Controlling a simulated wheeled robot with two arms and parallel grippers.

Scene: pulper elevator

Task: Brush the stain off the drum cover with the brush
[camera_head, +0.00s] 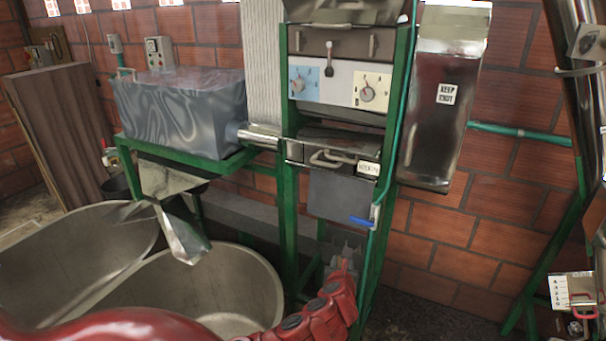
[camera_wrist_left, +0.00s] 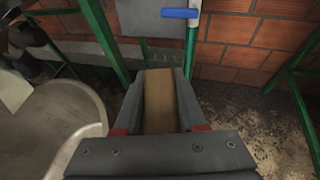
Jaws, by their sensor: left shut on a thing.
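My left gripper (camera_head: 347,247), on the red arm, is low in front of the green-framed machine in the head view. In the left wrist view its jaws (camera_wrist_left: 160,78) are shut on a tan, wood-coloured piece, which looks like the brush (camera_wrist_left: 159,105). Its bristles are not visible. A rounded metal cover with a handle and a label (camera_head: 335,152), which may be the drum cover, sits above the gripper, between the green posts. I cannot make out a clear stain on it. My right gripper is not in view.
Two large metal basins (camera_head: 85,255) fill the lower left. A grey tank (camera_head: 185,112) stands on a green frame above a metal chute (camera_head: 180,232). A blue valve handle (camera_head: 360,221) on a green pipe is just above my left gripper. Dark floor lies to the right.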

